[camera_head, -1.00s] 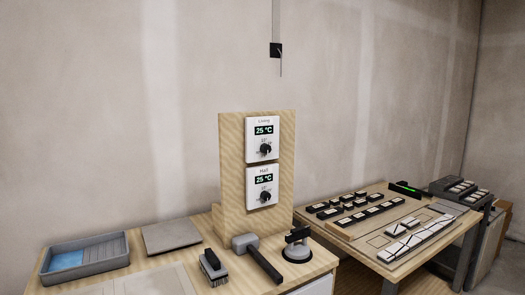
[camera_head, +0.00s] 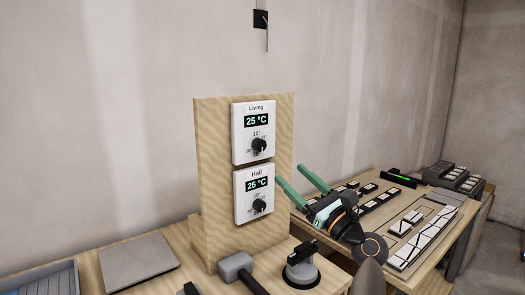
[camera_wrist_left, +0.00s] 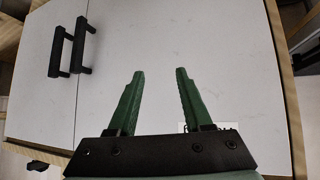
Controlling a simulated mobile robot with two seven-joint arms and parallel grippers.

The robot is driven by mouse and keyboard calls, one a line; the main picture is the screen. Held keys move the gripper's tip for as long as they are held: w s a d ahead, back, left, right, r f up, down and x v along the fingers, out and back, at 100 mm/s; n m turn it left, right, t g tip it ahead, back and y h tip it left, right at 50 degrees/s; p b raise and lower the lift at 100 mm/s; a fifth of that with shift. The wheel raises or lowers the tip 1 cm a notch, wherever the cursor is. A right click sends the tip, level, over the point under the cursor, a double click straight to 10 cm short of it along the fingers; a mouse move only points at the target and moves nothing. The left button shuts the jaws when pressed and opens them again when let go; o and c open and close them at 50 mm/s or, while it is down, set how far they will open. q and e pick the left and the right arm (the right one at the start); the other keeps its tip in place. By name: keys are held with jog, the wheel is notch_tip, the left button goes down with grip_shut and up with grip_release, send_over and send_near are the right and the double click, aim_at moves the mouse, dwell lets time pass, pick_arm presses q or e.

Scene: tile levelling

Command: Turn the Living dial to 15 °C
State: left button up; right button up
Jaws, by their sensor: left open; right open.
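The Living thermostat (camera_head: 253,133) is the upper white panel on the upright wooden board (camera_head: 214,180). Its display (camera_head: 256,121) reads 25 °C. The black Living dial (camera_head: 259,145) sits below the display. The Hall thermostat (camera_head: 253,193) is under it and also reads 25 °C, with its own black dial (camera_head: 259,206). My right gripper (camera_head: 296,176) has green fingers, open and empty, to the right of the board and apart from both dials. My left gripper (camera_wrist_left: 157,72) is open and empty in the left wrist view, in front of white cabinet doors.
A mallet (camera_head: 238,267), a suction lifter (camera_head: 301,267), a grey slab (camera_head: 136,262) and a tray (camera_head: 45,281) lie on the near bench. A second bench at the right holds several tiles (camera_head: 424,238). The wall space above the right bench is clear.

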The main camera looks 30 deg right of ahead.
aim_at(262, 147)
jog(key=p+x, duration=0.1)
jog(key=x, duration=1)
jog(key=shift+w+r+p, duration=0.1)
jog(key=shift+p, duration=0.2)
grip_shut()
